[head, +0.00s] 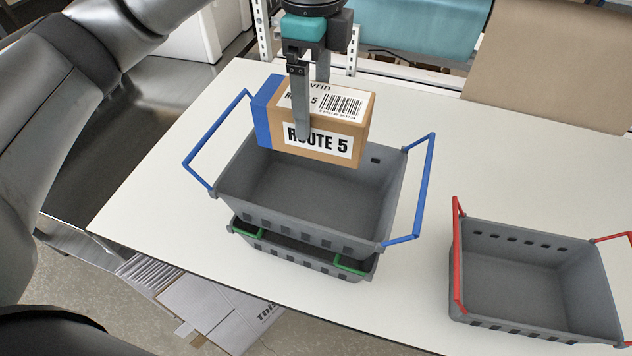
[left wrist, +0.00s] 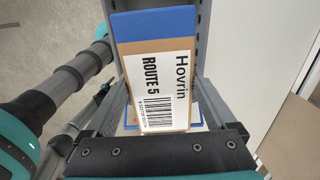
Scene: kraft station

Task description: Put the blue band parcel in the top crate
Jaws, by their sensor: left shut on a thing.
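The blue band parcel (head: 345,130) is a brown box with a blue band at its left end and "ROUTE 5" labels. My left gripper (head: 308,125) is shut on it from above and holds it over the top crate. The parcel also shows in the left wrist view (left wrist: 158,75), with its blue end at the top. The top crate (head: 310,195) is grey with blue handles swung out to both sides, and its visible inside is empty. It is stacked on a grey crate with green handles (head: 300,260). My right gripper is not in view.
A grey crate with red handles (head: 535,275) stands apart at the right, empty. The white table (head: 150,200) is clear around the crates. Brown paper (head: 560,60) and a teal sheet (head: 425,30) hang behind the table. Flattened cardboard (head: 215,310) lies below its front edge.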

